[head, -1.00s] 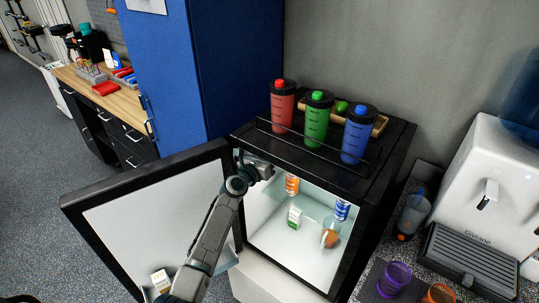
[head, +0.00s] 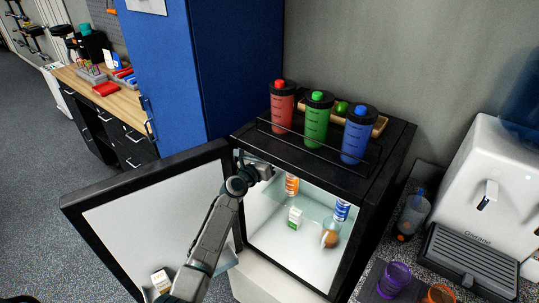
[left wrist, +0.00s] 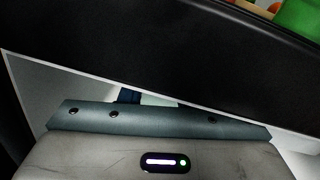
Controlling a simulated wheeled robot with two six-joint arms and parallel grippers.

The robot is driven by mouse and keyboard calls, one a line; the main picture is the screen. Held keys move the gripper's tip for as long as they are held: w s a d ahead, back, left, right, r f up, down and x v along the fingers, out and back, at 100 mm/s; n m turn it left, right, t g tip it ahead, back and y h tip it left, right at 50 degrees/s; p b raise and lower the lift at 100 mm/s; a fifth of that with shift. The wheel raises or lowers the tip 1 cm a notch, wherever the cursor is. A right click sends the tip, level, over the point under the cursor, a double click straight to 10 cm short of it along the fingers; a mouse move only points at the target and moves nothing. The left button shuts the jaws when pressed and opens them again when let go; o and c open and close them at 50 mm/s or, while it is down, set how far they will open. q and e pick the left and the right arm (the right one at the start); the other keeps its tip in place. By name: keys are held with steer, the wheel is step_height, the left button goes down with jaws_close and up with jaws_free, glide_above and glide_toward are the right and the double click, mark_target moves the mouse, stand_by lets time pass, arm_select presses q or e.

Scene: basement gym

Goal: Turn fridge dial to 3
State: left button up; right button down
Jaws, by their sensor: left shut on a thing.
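The small black fridge (head: 375,172) stands with its door (head: 150,215) swung open to the left and its white interior lit. My left gripper (head: 267,172) reaches over the door side to the upper front of the opening, just under the top edge. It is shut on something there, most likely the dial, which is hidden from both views. In the left wrist view the gripper body (left wrist: 160,120) lies under the fridge's dark top edge (left wrist: 160,60), and its fingertips are out of sight. The dial's number cannot be read. My right gripper is not in view.
Inside stand an orange can (head: 292,185), a blue can (head: 342,210), a small carton (head: 295,217) and a brown item (head: 330,238). Red (head: 282,108), green (head: 318,120) and blue bottles (head: 357,138) stand on top behind a rail. A water dispenser (head: 490,185) is at right.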

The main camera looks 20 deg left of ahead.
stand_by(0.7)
arm_select(q)
steer(key=o, duration=1)
steer(key=shift+c, duration=0.2)
steer(key=v, duration=1.1)
